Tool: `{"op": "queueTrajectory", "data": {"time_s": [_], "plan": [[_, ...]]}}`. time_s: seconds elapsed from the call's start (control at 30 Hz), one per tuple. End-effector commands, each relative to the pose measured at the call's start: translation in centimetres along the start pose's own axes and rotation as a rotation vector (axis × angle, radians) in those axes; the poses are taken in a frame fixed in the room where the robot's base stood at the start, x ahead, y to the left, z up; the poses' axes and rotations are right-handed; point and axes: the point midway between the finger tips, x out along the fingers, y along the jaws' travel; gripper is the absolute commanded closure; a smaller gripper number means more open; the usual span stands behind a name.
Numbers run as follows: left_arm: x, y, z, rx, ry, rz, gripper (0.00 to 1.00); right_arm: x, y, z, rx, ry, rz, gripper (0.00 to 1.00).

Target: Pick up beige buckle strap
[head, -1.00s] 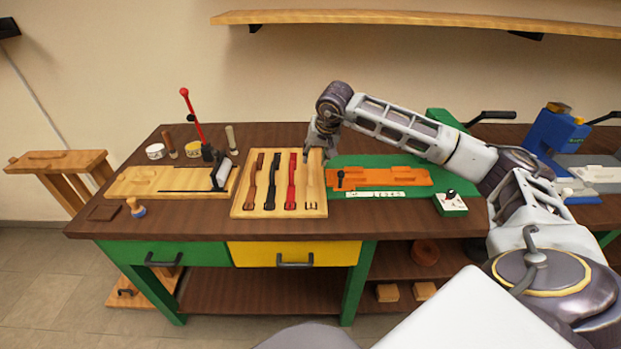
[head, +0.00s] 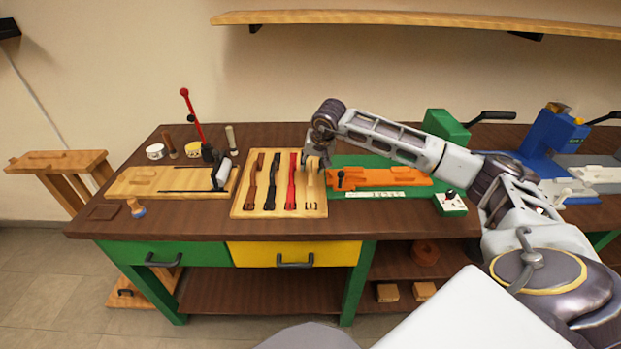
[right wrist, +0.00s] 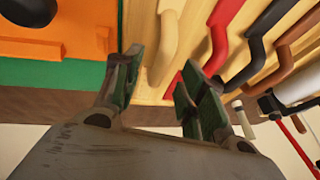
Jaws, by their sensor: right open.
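The beige buckle strap (head: 311,190) lies in the rightmost place of a light wooden tray (head: 240,207), with its pronged end toward the front. It also shows in the right wrist view (right wrist: 167,45), at the top middle. My right gripper (head: 318,161) is over the far end of this strap. In the right wrist view its two green-padded fingers (right wrist: 158,88) are apart with nothing between them, and the strap runs just beyond the fingertips. I cannot tell whether they touch it. My left gripper is in no view.
Red (head: 291,185), black (head: 271,183) and brown (head: 253,185) straps lie left of the beige one in the tray. An orange block fixture (head: 400,177) on a green base stands close on the right. A red-handled press (head: 193,115) stands to the left.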

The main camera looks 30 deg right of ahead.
Motion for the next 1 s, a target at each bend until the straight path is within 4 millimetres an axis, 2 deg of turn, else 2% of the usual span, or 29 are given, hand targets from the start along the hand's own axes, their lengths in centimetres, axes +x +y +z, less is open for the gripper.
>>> {"op": "queueTrajectory", "data": {"time_s": [0.33,0.87,1.0], "plan": [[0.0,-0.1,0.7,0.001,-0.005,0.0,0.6,3.6,0.0,-0.1,0.0,-0.001,0.001,0.59],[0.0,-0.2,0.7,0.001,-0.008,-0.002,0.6,3.9,0.0,-0.1,-0.001,0.0,0.0,0.59],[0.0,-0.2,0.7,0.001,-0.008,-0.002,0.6,3.9,0.0,-0.1,-0.001,0.0,0.0,0.75]]}}
